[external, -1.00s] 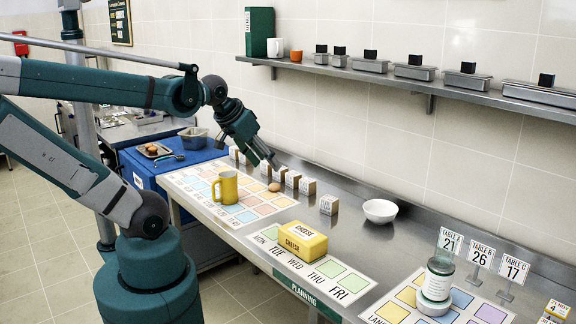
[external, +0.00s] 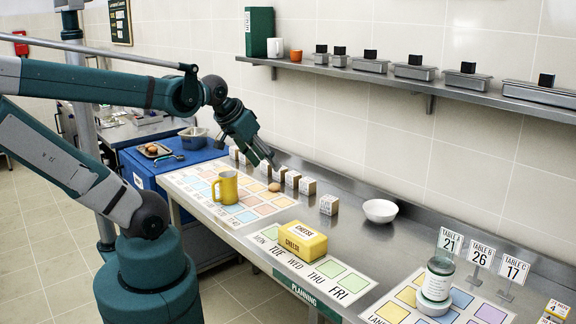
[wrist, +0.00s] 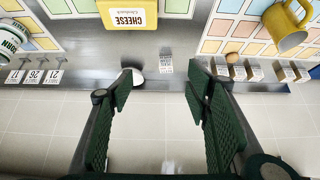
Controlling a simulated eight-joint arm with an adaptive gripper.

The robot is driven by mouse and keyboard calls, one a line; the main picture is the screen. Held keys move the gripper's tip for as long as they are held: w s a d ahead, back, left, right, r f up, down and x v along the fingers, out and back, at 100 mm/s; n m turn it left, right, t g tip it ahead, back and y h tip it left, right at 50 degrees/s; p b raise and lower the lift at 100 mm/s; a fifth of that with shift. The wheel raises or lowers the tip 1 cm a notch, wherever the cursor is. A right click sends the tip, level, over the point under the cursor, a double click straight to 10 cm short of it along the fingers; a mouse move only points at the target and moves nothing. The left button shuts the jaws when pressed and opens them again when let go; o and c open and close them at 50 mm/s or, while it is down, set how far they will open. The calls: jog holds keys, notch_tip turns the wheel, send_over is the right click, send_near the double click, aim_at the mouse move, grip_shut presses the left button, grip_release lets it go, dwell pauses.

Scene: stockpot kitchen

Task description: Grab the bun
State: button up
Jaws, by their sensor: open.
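The bun (external: 274,187) is a small round tan thing on the counter. It lies at the edge of the coloured grid sheet, just in front of a row of small white-faced blocks. In the wrist view the bun (wrist: 232,56) shows small, right of centre, beyond the right finger's tip. My gripper (external: 268,160) is open and empty, above the counter near the blocks. In the wrist view its two fingers (wrist: 160,85) are spread apart, with nothing between them. The bun is apart from both fingers.
A yellow mug (external: 226,188) stands on the grid sheet, left of the bun. The white-faced blocks (external: 292,180) line the back of the sheet. A yellow cheese box (external: 302,239) and white bowl (external: 380,211) stand farther right. A tiled wall and shelf (external: 430,88) bound the back.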

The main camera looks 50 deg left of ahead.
jog(key=shift+o, duration=0.5)
jog(key=n+g+p, duration=0.2)
jog(key=n+g, duration=0.5)
jog(key=n, duration=1.6)
send_over(274, 184)
jog(key=f, duration=2)
jog(key=shift+d+f, duration=0.1)
jog(key=shift+d, duration=0.2)
jog(key=shift+w+a+f+n, duration=0.1)
jog(key=shift+a+f+n, duration=0.25)
jog(key=shift+f, duration=0.3)
jog(key=shift+f, duration=0.15)
